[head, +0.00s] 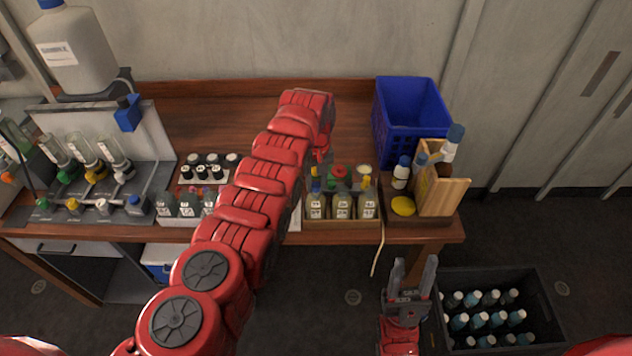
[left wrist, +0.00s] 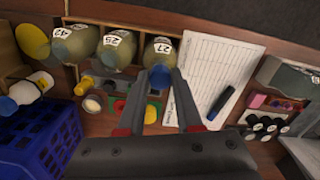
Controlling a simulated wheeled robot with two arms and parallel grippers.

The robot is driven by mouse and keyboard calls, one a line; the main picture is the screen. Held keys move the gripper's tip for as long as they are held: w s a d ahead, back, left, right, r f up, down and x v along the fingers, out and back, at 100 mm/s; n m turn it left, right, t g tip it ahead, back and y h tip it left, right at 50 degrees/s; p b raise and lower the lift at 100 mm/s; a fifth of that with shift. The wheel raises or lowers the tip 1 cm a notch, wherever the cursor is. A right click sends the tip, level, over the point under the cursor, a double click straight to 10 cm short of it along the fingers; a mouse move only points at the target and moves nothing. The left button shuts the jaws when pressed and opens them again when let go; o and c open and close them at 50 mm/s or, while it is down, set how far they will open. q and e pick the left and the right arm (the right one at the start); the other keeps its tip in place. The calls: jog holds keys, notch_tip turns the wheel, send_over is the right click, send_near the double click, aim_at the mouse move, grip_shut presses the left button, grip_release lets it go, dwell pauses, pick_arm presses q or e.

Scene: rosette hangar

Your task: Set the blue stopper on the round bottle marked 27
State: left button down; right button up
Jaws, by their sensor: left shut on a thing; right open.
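The round bottle marked 27 (left wrist: 160,50) is the rightmost of three round bottles in the left wrist view; in the head view it is the leftmost of the row (head: 316,208). My left gripper (left wrist: 159,80) is shut on the blue stopper (left wrist: 158,77), which lines up with the mouth of bottle 27. Whether it touches the mouth I cannot tell. In the head view the left gripper (head: 321,160) is largely hidden behind my red arm. My right gripper (head: 412,268) is open and empty, in front of the bench and beside a dark crate.
The bottle marked 25 (left wrist: 116,48) stands beside bottle 27, with another round bottle (left wrist: 76,42) beyond. A blue basket (head: 410,112) and a wooden rack (head: 444,192) stand at right. A paper sheet (left wrist: 212,70) lies beside. The dark crate (head: 545,290) holds several bottles.

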pick_arm(q)
jog(key=shift+c, duration=0.5)
grip_release()
jog(key=shift+r+p, duration=1)
jog(key=shift+r, duration=2.8)
